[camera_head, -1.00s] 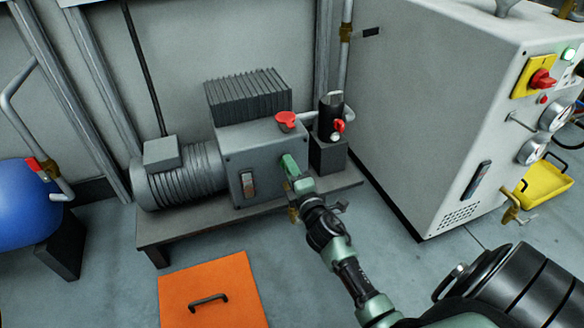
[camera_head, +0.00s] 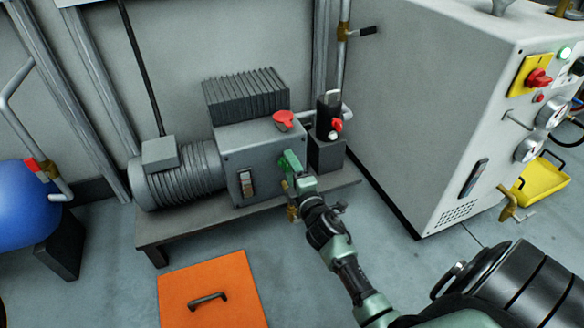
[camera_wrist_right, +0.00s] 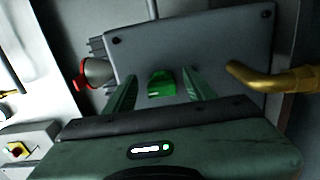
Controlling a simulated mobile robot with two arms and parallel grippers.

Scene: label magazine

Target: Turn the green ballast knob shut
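The green ballast knob (camera_wrist_right: 161,83) is on the front face of the grey pump housing (camera_head: 234,147). In the wrist view it sits between the two green fingers of my right gripper (camera_wrist_right: 156,90). The fingers stand apart, with a visible gap on each side of the knob. In the head view the right gripper (camera_head: 291,167) is at the right part of the housing's front and largely hides the knob there. My left gripper is not in view.
A brass spout (camera_wrist_right: 270,78) sticks out close to the right finger in the wrist view. A red cap (camera_head: 284,121) tops the housing, and a black cylinder (camera_head: 328,115) stands behind. A grey cabinet (camera_head: 425,110) stands right.

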